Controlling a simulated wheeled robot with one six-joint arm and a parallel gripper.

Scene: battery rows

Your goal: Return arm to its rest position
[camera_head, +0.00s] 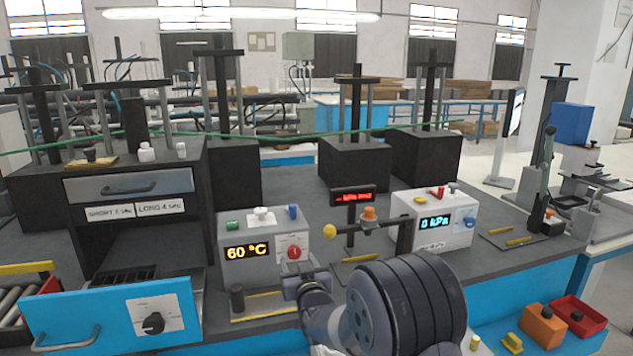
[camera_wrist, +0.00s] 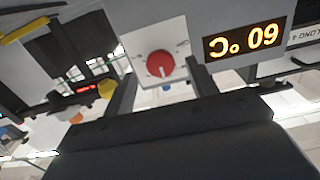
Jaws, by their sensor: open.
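My arm reaches in from the bottom of the head view, and my gripper (camera_head: 303,281) is in front of the white box with the 60 °C display (camera_head: 248,251). In the wrist view my gripper (camera_wrist: 161,72) is open, its two dark fingers apart with nothing held between them. The box's red knob (camera_wrist: 160,64) shows upside down beyond the gap between the fingers. It also shows in the head view (camera_head: 294,253), just above my gripper. Whether a finger touches the box I cannot tell.
A white box reading 0 kPa (camera_head: 435,222) stands right of my arm, beside a stand with a yellow ball (camera_head: 330,231). An open blue drawer (camera_head: 90,315) juts out at left. Red (camera_head: 588,318) and orange (camera_head: 544,322) bins sit at lower right.

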